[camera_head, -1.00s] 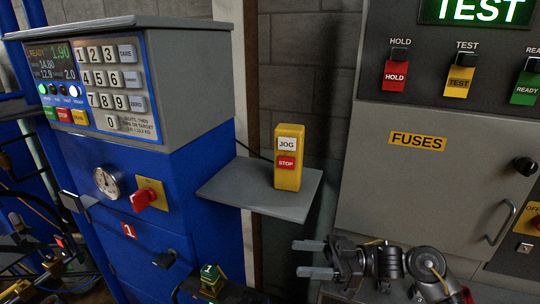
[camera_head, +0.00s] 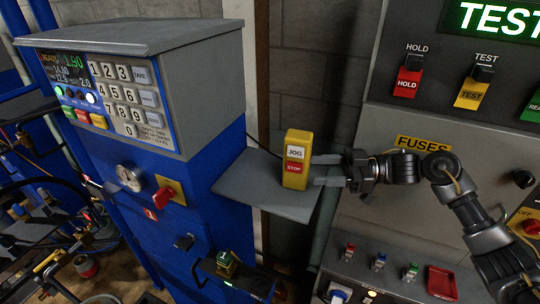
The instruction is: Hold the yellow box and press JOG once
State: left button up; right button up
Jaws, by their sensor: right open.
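The yellow box (camera_head: 301,136) stands upright on a grey shelf (camera_head: 262,193). Its front carries a white JOG button (camera_head: 296,152) above a red STOP button (camera_head: 294,168). My right gripper (camera_head: 314,170) is open and empty, just to the right of the box. Its two fingers point left at the box, one above the other in the picture, at about the height of the buttons. The tips appear close to the box's right edge; I cannot tell whether they touch it. My left gripper does not show.
The blue scale cabinet (camera_head: 215,160) with its keypad stands left of the shelf. A grey FUSES panel (camera_head: 400,190) rises behind my right arm. A lower console (camera_head: 400,272) with small switches and a red tray (camera_head: 441,281) lies below it.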

aim_at(279, 191)
jog(key=shift+s+a+f+g+h, duration=0.15)
jog(key=shift+s+f, duration=0.1)
jog(key=shift+f, duration=0.35)
jog(key=shift+s+a+f+g+h, duration=0.15)
jog(key=shift+s+f, duration=0.1)
jog(key=shift+f, duration=0.3)
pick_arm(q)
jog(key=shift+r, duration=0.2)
pick_arm(e)
jog(key=shift+a+f, duration=0.15)
jog(key=shift+a, duration=1.5)
jog(key=shift+a+f, duration=0.15)
jog(key=shift+a, duration=1.5)
jog(key=shift+a+f, duration=0.15)
jog(key=shift+a, duration=1.5)
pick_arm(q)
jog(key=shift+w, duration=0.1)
pick_arm(e)
jog(key=c, duration=0.6)
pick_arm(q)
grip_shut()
